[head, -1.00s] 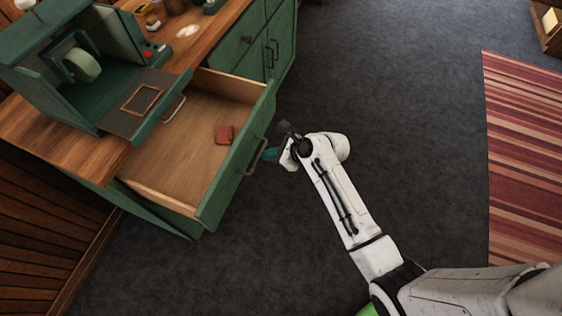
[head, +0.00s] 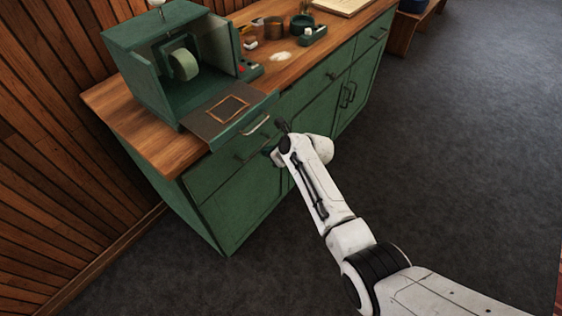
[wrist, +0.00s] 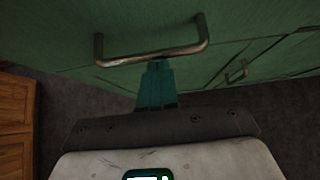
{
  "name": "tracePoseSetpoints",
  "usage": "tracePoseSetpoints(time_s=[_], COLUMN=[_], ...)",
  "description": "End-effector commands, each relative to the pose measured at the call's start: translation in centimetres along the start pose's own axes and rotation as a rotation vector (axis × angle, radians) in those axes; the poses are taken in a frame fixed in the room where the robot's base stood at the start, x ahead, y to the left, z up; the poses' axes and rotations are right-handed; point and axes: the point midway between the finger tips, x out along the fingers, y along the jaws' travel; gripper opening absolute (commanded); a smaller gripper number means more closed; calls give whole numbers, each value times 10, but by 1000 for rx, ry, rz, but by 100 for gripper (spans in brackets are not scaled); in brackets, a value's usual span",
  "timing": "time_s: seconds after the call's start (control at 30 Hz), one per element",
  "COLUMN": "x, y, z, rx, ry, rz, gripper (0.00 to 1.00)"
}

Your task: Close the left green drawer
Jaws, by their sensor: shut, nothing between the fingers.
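The left green drawer (head: 212,174) is at the top left of the green cabinet's front in the head view. Its front looks flush with the cabinet, and its inside is hidden. In the wrist view its metal bar handle (wrist: 152,58) spans the green front (wrist: 150,22). My gripper (head: 269,151) is at the drawer front, near its right part. In the wrist view my teal fingers (wrist: 155,80) are shut and empty, with their tips just at the handle bar. I cannot tell whether they touch it.
A green machine with a pale roller (head: 183,64) stands on the wooden countertop (head: 160,147); its tray (head: 212,122) overhangs above the drawer. Cups and small items stand farther back. Wood-panelled wall (head: 50,140) lies left. Grey floor (head: 450,150) is open at right.

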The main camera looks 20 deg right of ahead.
Motion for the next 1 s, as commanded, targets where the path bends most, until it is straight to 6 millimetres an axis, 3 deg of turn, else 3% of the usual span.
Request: tracePoseSetpoints(time_s=[0.23, 0.73, 1.0], x=[13, 14, -1], y=[0, 0, -8], z=[10, 16, -2], rx=[-1, -2, 2], ry=[-1, -9, -1], rz=[-1, -2, -1], gripper=[0, 0, 0])
